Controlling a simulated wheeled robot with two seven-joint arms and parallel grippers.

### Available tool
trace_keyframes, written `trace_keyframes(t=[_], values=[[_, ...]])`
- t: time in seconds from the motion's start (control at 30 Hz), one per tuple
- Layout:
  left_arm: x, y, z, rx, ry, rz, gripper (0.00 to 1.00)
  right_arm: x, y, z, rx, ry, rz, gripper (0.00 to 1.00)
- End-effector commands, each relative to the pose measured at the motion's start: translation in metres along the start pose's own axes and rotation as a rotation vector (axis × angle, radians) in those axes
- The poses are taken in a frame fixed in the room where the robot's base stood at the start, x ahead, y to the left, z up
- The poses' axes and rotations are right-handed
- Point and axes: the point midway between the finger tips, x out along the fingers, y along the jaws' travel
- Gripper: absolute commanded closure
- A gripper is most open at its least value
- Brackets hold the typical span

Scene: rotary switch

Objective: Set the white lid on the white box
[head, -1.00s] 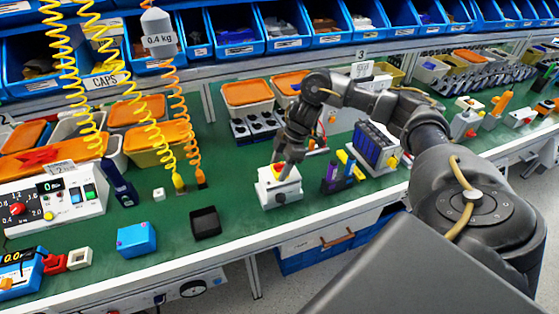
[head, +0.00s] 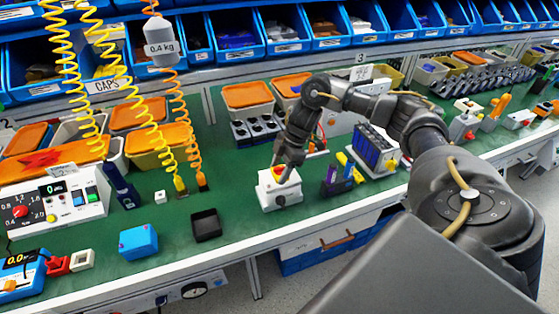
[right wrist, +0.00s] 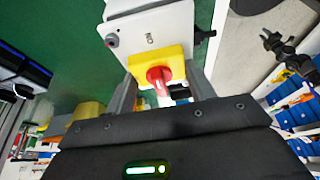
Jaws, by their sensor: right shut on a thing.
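The white lid (head: 267,183) is a square plate with a yellow block and a red knob on top. It appears over the white box (head: 268,203) near the bench's front edge. I cannot tell whether it rests fully flat there. My right gripper (head: 281,172) comes down from above. The white lid (right wrist: 145,28) fills the top of that view and hides most of the box. My left gripper is not in view.
A black open tray (head: 207,225) and a blue block (head: 138,242) lie to the left. A purple-and-yellow item (head: 337,180) and a panel on a white stand (head: 373,150) stand close to the right. Coiled hoses and a hanging weight (head: 160,48) are at the left.

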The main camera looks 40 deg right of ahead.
Motion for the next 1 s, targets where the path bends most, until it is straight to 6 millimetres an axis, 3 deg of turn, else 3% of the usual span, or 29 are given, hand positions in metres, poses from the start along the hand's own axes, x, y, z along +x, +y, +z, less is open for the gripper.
trace_keyframes(t=[0.93, 0.97, 1.0], values=[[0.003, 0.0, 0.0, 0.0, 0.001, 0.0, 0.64, 0.013, 0.0, 0.005, 0.0, 0.0, 0.001, 0.71], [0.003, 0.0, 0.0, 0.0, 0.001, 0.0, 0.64, 0.013, 0.0, 0.005, 0.0, 0.0, 0.001, 0.43], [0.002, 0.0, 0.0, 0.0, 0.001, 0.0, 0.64, 0.013, 0.0, 0.005, 0.0, 0.0, 0.001, 0.38]])
